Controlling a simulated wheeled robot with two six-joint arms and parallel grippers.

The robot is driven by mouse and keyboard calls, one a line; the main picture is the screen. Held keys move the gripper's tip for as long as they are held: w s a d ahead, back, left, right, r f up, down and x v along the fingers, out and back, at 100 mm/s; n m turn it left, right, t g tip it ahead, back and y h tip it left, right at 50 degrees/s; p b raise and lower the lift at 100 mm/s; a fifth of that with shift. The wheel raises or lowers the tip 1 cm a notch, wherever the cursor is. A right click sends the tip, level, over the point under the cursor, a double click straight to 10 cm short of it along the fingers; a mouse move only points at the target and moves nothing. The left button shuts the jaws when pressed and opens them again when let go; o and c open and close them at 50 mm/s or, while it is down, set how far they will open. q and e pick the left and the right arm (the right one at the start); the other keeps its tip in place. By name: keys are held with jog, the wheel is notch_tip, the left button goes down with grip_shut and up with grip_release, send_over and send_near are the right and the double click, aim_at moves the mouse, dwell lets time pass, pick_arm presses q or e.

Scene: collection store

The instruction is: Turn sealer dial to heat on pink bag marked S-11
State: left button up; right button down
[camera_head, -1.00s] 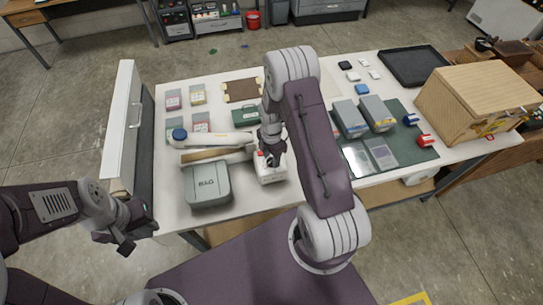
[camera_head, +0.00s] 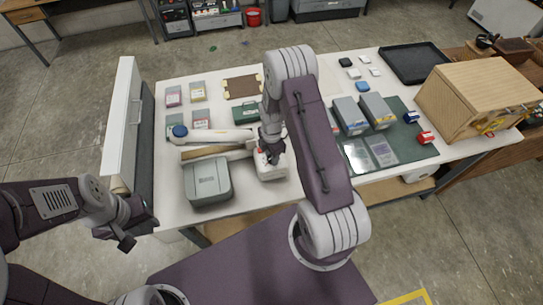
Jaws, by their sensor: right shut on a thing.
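The sealer (camera_head: 222,136) lies on the white table, a long white arm with a blue knob (camera_head: 179,131) at its left end. Its white box end (camera_head: 271,172) has a small red spot on top. My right gripper (camera_head: 268,157) points down at this box end and is shut on what looks like the dial, which the fingers hide. Small bags with pinkish labels (camera_head: 173,97) (camera_head: 201,118) and one with a yellowish label (camera_head: 198,92) lie at the back left; the markings are too small to read. My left gripper (camera_head: 129,232) is off the table at the front left; its jaw opening is unclear.
A grey-green case (camera_head: 207,183) stands in front of the sealer. A dark green box (camera_head: 246,111) and a brown mat (camera_head: 242,88) lie behind it. A green mat (camera_head: 412,150) with boxes, a wooden cabinet (camera_head: 470,98) and a black tray (camera_head: 414,65) are at right.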

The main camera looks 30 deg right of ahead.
jog(key=m+b, duration=0.1)
jog(key=m, duration=0.2)
jog(key=m+b, duration=0.1)
jog(key=m, duration=0.4)
jog(key=m+b, duration=0.1)
jog(key=m, duration=0.3)
jog(key=shift+m, duration=0.3)
jog(key=m+b, duration=0.1)
jog(key=m, duration=0.8)
jog(key=shift+b, duration=0.3)
jog(key=m, duration=0.4)
jog(key=shift+m, duration=0.3)
jog(key=m, duration=0.4)
jog(key=shift+b, duration=0.4)
jog(key=shift+m, duration=2.1)
